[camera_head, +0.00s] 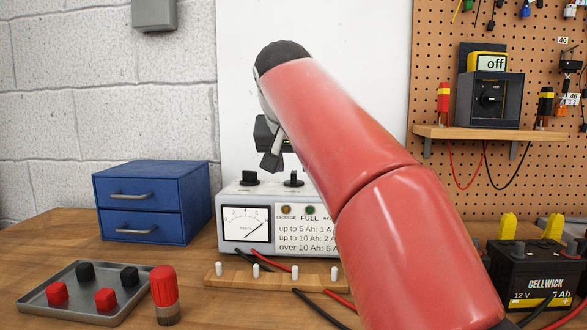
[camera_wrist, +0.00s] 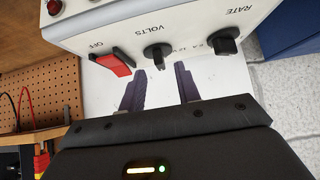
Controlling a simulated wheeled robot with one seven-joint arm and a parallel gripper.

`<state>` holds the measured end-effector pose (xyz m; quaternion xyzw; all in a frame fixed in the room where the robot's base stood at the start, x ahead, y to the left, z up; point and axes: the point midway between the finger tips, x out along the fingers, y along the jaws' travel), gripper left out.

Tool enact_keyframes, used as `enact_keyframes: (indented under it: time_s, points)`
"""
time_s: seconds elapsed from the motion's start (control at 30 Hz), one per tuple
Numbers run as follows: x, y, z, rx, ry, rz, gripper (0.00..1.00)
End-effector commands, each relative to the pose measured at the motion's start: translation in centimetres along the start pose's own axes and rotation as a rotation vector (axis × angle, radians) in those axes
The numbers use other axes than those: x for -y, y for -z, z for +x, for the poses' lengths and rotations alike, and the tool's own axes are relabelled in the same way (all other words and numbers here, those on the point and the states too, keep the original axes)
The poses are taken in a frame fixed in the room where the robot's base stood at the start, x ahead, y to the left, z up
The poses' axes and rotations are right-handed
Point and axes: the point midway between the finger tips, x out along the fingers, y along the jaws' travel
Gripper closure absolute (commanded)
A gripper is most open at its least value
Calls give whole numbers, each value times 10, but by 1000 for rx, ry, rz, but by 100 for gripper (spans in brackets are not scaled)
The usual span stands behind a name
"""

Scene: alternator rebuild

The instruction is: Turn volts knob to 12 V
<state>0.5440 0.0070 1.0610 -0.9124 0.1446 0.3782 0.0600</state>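The charger (camera_head: 231,205) stands on the bench with an ammeter, lamps and a printed current chart on its front. Its black VOLTS knob (camera_wrist: 157,53) is in the middle of the top panel in the wrist view, and also shows in the head view (camera_head: 293,180). I cannot read its setting. The RATE knob (camera_wrist: 227,41) is beside it, and a red switch (camera_wrist: 113,63) marked OFF is on its other side. My gripper (camera_wrist: 159,86) is open and empty, its fingers apart just short of the VOLTS knob. In the head view my gripper (camera_head: 271,160) is above the panel.
A wooden strip with white pegs (camera_head: 273,276) and cables lie before the charger. Blue drawers (camera_head: 152,200) stand left, a tray (camera_head: 60,302) of red and black caps in front. A battery labelled 12 V (camera_head: 535,265) is right. My arm hides the charger's right part.

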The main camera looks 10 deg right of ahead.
Motion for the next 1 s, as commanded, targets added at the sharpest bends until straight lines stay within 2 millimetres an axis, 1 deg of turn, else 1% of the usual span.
enact_keyframes:
  time_s: [0.03,0.1,0.2,0.3,0.5,0.53,0.57,0.77,0.8,1.0]
  points:
    - [0,0,8,2,-1,0,67]
    - [0,0,16,2,-1,0,67]
    - [0,0,24,1,-1,-1,67]
    - [0,0,27,0,-1,0,67]
    - [0,0,27,0,0,0,67]
    - [0,0,27,0,0,0,69]
    - [0,0,27,0,0,0,72]
    - [0,0,27,0,0,0,99]
    - [0,0,27,0,0,0,100]
    - [0,0,27,-1,3,-3,100]
